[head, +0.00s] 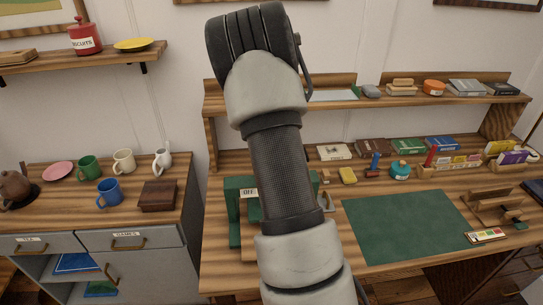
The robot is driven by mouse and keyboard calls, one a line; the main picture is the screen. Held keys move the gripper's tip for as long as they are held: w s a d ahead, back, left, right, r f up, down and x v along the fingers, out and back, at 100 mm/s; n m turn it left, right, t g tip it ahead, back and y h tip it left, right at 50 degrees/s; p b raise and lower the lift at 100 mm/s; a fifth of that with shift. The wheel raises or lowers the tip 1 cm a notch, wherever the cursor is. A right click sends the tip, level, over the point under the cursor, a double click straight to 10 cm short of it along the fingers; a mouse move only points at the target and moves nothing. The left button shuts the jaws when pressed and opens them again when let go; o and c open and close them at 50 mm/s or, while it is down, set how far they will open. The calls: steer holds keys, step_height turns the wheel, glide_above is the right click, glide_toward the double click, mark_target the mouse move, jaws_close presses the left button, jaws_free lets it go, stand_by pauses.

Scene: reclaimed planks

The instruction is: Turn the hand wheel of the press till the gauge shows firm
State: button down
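The green press (236,214) stands on the left part of the desk, mostly hidden behind my arm. A small white label reading "OFF" (248,192) shows on its front; I cannot tell if this is the gauge. I cannot make out the hand wheel. A small grey curved part (326,202) shows just right of my arm by the press; I cannot tell what it belongs to. My arm runs up the middle of the view, and my gripper is not in view.
A green mat (408,223) covers the desk's middle, mostly bare. Behind it are a yellow block (348,176), a teal pot (400,170) and several books. A label card (486,236) lies at its right. The left cabinet (130,240) holds mugs and a wooden box (158,195).

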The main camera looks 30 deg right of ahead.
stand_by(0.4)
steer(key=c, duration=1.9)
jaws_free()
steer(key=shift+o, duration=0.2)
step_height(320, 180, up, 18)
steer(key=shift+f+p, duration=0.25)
steer(key=shift+p, duration=0.1)
